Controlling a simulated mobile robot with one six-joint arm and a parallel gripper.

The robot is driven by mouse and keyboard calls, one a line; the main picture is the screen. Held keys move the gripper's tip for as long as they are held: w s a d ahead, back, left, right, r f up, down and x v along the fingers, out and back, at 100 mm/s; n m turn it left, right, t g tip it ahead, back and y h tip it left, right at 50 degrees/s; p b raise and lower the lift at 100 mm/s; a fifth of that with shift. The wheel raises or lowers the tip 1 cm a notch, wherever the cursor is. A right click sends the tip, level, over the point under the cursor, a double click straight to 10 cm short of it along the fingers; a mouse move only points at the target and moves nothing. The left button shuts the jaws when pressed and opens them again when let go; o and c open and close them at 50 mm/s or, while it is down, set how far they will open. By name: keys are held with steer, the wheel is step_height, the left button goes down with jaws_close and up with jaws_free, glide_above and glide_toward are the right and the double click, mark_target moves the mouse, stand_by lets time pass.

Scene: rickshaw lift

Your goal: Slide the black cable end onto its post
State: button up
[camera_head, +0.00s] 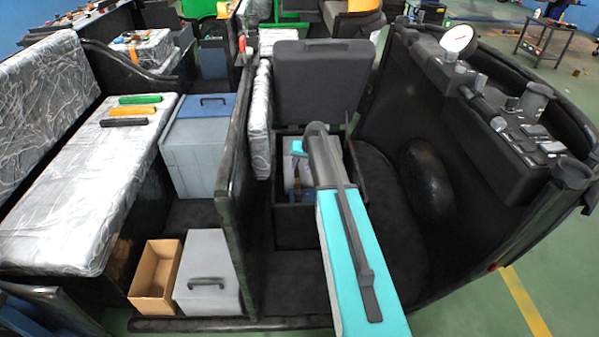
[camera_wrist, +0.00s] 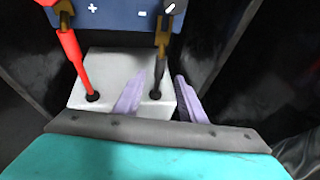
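In the wrist view, the black cable (camera_wrist: 158,70) rises from a hole in a white block (camera_wrist: 105,70). Its brownish metal end (camera_wrist: 162,25) is at the front edge of the blue battery (camera_wrist: 118,25), near the minus mark. Whether this end sits on a post cannot be told; the post is not clearly visible. The red cable (camera_wrist: 75,62) with a similar end (camera_wrist: 64,14) is at the left. My gripper (camera_wrist: 159,77) is open, one lilac finger on each side of the black cable, with visible gaps. In the head view, my arm mostly hides the gripper.
My arm reaches into an open dark compartment (camera_head: 292,228) with a raised lid (camera_head: 322,75). Dark walls crowd the wrist view. A black partition (camera_head: 238,165) stands to the left, and a dashboard (camera_head: 480,120) to the right. A grey box (camera_head: 208,270) and an open cardboard box (camera_head: 156,275) stand at lower left.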

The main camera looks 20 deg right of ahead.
mark_target(298, 173)
steer(key=shift+p+x, duration=0.3)
steer(key=shift+x, duration=3.3)
jaws_close()
